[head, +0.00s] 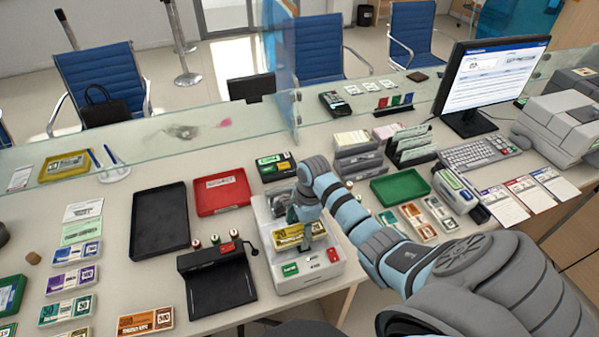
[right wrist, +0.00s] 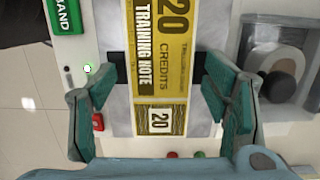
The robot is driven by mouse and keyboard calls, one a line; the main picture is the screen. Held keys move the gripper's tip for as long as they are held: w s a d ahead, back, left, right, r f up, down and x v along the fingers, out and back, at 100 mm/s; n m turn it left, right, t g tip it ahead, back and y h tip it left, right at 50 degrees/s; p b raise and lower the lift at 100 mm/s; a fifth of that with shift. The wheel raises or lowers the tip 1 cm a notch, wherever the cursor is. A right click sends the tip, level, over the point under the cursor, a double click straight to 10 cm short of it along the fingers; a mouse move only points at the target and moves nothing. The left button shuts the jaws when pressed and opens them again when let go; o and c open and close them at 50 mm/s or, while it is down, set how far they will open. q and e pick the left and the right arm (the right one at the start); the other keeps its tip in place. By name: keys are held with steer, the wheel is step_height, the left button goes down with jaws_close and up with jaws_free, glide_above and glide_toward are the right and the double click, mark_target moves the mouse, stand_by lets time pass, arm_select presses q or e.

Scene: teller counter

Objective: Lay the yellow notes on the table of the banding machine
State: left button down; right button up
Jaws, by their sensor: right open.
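The yellow notes (head: 288,238) lie flat on the table of the banding machine (head: 312,275), a light grey box with a green button and a red button on its front. In the right wrist view the notes (right wrist: 160,60) read "20 credits training note" and lie across a dark strip. My right gripper (head: 303,218) is over the machine's table and partly hides the notes in the head view. In the right wrist view its green-padded fingers (right wrist: 162,88) stand wide open on either side of the notes, with visible gaps. My left gripper is not in view.
A black tray (head: 160,243) and a red tray (head: 222,207) are left of the machine. A black device (head: 222,292) stands close at its left. A green tray (head: 399,176) and several note bundles lie right. A glass screen (head: 190,135) runs behind.

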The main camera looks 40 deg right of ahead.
step_height(320, 180, up, 12)
steer(key=d, duration=0.1)
steer(key=shift+s+d, duration=0.3)
steer(key=shift+d, duration=0.1)
steer(key=shift+f, duration=0.1)
